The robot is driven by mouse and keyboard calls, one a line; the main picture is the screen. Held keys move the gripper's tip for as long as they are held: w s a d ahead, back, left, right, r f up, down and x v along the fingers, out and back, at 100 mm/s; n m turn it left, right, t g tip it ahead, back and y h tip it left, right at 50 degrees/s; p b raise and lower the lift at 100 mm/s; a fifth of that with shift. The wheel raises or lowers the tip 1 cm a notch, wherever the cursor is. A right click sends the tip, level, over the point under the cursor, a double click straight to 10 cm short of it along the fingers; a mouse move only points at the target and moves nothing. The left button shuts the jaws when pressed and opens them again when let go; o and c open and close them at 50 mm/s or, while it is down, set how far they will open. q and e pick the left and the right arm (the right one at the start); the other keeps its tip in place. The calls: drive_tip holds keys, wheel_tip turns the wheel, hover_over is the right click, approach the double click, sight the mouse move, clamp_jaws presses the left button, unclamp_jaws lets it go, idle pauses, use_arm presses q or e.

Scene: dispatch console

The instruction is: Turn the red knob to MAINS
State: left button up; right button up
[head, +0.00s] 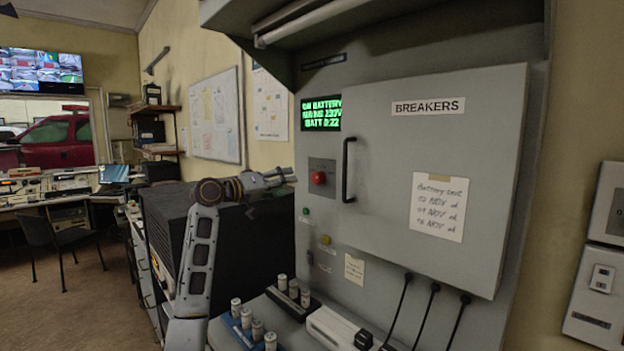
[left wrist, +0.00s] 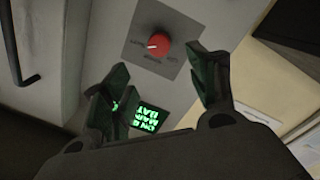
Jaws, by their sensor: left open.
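The red knob (head: 319,178) sits on a small grey plate on the cabinet, left of the black door handle. It also shows in the left wrist view (left wrist: 160,44), top centre, with a white mark toward the left. The small labels around it are too blurred to read. My left gripper (head: 288,176) is to the left of the knob in the head view, pointing toward the panel. In the left wrist view its fingers (left wrist: 159,68) are spread and empty, with the knob beyond them, apart from both. My right gripper is in neither view.
The black handle (head: 347,169) stands out from the BREAKERS door (head: 420,135) just right of the knob. Upright cylinders (head: 247,318) and black cables (head: 433,312) are below.

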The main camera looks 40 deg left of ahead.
use_arm(q)
drive_tip(key=p, duration=0.1)
approach(314, 178)
drive_tip(key=w, duration=0.4)
drive_tip(key=w+d+p, duration=0.1)
drive_tip(key=w, duration=0.2)
drive_tip(key=shift+w+d+r, duration=0.1)
drive_tip(key=shift+d, duration=0.05)
drive_tip(key=shift+w+d+p, duration=0.1)
drive_tip(key=shift+w+p, duration=0.2)
drive_tip(key=shift+w, duration=0.6)
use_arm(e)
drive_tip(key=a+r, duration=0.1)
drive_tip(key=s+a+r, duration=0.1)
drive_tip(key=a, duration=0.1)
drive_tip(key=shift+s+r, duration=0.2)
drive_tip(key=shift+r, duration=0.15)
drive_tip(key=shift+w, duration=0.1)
use_arm(q)
drive_tip(key=c, duration=1)
